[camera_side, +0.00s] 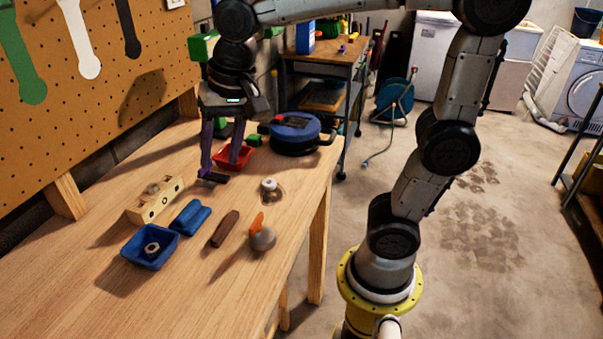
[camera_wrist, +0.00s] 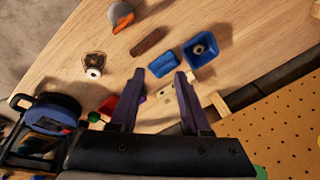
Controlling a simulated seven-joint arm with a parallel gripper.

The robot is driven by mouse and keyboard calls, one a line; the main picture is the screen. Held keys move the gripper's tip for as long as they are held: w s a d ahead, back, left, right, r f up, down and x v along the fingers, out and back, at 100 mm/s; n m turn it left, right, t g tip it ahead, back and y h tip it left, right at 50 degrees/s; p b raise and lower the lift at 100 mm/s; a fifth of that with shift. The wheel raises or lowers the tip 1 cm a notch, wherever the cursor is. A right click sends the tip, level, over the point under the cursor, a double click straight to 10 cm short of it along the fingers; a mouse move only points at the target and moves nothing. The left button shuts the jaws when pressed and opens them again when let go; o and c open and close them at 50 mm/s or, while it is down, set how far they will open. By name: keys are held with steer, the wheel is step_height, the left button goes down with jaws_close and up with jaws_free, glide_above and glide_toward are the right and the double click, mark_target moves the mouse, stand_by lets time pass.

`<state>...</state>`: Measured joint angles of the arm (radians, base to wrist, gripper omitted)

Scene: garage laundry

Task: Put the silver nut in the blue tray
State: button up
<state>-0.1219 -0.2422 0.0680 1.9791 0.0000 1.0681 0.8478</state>
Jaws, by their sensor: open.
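The blue tray (camera_side: 138,258) sits on the workbench at the lower left in the side view. It also shows at the upper right of centre in the wrist view (camera_wrist: 208,60). The silver nut (camera_side: 152,249) lies inside the blue tray and shows there in the wrist view (camera_wrist: 198,49) too. My gripper (camera_side: 222,166) is above the bench, farther back than the tray, near the red tray. Its fingers point down and are spread apart. In the wrist view the gap between the fingertips (camera_wrist: 160,76) is empty, and the nut is apart from them.
A blue block (camera_side: 190,217) and a beige block (camera_side: 157,200) lie near the tray. A brown bar (camera_side: 225,228), a grey ball-like item with orange (camera_side: 262,238) and a small white-topped item (camera_side: 269,185) lie to the right. The red tray (camera_side: 245,153) and a blue round device (camera_side: 294,128) are behind.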

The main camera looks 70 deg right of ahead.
steer(key=s+d+f+n+t, duration=0.1)
steer(key=s+f+n, duration=0.1)
steer(key=s+n, duration=0.2)
steer(key=s+d+f+n+t, duration=0.1)
steer(key=s+n, duration=0.3)
steer(key=s, duration=0.5)
steer(key=shift+s+d+f+t, duration=0.15)
steer(key=shift+d+f+t, duration=0.15)
steer(key=shift+d+f, duration=0.45)
